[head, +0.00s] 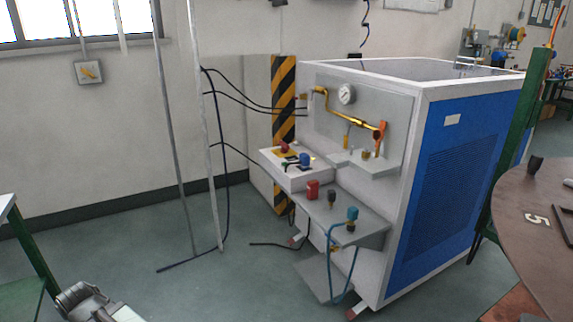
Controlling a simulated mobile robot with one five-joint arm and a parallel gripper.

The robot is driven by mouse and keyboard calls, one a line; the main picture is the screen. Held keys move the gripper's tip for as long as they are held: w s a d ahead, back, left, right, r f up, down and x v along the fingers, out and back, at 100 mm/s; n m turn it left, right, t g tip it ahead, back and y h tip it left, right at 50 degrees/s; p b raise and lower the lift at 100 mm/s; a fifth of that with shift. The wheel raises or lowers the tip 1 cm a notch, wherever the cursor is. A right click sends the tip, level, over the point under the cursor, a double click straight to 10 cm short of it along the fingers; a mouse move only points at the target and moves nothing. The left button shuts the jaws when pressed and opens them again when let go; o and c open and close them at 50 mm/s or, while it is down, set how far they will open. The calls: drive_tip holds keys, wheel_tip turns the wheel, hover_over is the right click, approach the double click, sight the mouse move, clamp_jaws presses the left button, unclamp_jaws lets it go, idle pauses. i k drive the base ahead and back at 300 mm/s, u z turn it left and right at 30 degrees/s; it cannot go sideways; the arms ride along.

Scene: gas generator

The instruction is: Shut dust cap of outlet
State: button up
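The gas generator (415,190) is a white cabinet with a blue louvred side panel, standing right of centre. On its lower front shelf (345,230) stand a red fitting (313,189), a dark grey fitting (333,198) and a teal-topped brass fitting (352,214). A brass pipe with an orange lever (381,133) runs across its upper front, above small brass fittings (365,154). I cannot tell which of these is the outlet, or whether its dust cap is open. A grey jointed part, likely my arm, shows at the bottom left. No gripper fingers show.
A control box (296,168) with red and blue knobs juts from the generator. A blue hose (331,260) hangs below the shelf. Black cables (225,175) run left to thin poles. A brown round table (535,215) stands at the right.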

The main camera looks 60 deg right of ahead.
sight(378, 134)
drive_tip(key=z, duration=0.9)
drive_tip(key=k, duration=0.6)
drive_tip(key=u, duration=0.35)
drive_tip(key=i, duration=1)
drive_tip(key=z, duration=0.05)
